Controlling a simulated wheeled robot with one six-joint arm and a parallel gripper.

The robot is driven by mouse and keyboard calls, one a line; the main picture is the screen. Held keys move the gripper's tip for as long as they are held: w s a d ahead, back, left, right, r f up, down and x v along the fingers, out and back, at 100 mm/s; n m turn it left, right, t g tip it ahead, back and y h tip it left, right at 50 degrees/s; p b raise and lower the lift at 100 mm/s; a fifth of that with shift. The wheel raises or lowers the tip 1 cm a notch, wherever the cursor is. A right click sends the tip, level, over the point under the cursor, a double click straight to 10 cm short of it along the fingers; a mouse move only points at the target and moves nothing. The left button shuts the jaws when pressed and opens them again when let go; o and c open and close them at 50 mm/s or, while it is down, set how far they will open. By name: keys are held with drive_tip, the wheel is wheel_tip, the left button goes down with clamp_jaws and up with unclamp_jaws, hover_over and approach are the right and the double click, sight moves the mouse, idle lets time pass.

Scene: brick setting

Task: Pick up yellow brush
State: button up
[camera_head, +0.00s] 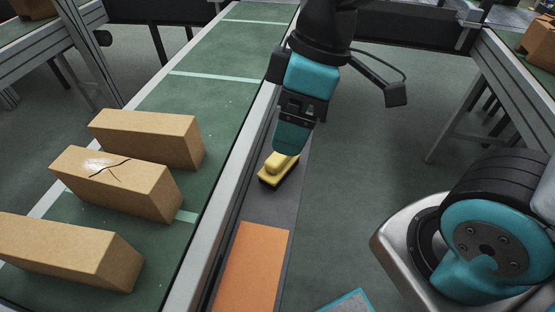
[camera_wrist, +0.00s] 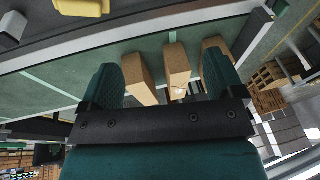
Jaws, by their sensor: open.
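The yellow brush (camera_head: 281,164) has a dark underside and lies on the narrow grey ledge beside the conveyor in the head view. My gripper (camera_head: 290,148) is just above and beyond it, partly overlapping it in the picture, so I cannot tell whether they touch. In the wrist view my gripper (camera_wrist: 160,68) has its two teal fingers spread, with nothing held between them. A yellow piece (camera_wrist: 82,7) at the top left edge of the wrist view is cut off; I cannot tell if it is the brush.
Three tan bricks stand on the green conveyor (camera_head: 215,55); the middle one (camera_head: 115,180) is cracked. An orange panel (camera_head: 252,268) lies on the ledge (camera_head: 272,205) in front of the brush. A metal rail (camera_head: 222,165) separates ledge and belt.

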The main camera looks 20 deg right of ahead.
drive_tip(key=w+d+f+n+h+p, duration=0.1)
drive_tip(key=w+f+n, duration=0.1)
drive_tip(key=w+n, duration=0.35)
drive_tip(key=n+h+p, duration=0.1)
drive_tip(key=n+h, duration=0.1)
drive_tip(key=n, duration=0.5)
approach(278, 156)
wheel_tip(278, 156, down, 7)
drive_tip(key=shift+w+a+f+p, duration=0.15)
drive_tip(key=shift+p, duration=0.45)
drive_tip(key=shift+w+d+f+p, duration=0.15)
drive_tip(key=shift+f+p, duration=0.15)
drive_tip(key=shift+f, duration=1.05)
drive_tip(key=shift+w+d+f+p, duration=0.15)
drive_tip(key=shift+f+p, duration=0.15)
drive_tip(key=shift+f, duration=1.05)
drive_tip(key=shift+s, duration=0.1)
drive_tip(key=c, duration=1.2)
drive_tip(key=shift+o, duration=0.2)
drive_tip(key=shift+r, duration=0.15)
wheel_tip(278, 156, up, 20)
drive_tip(key=b, duration=0.1)
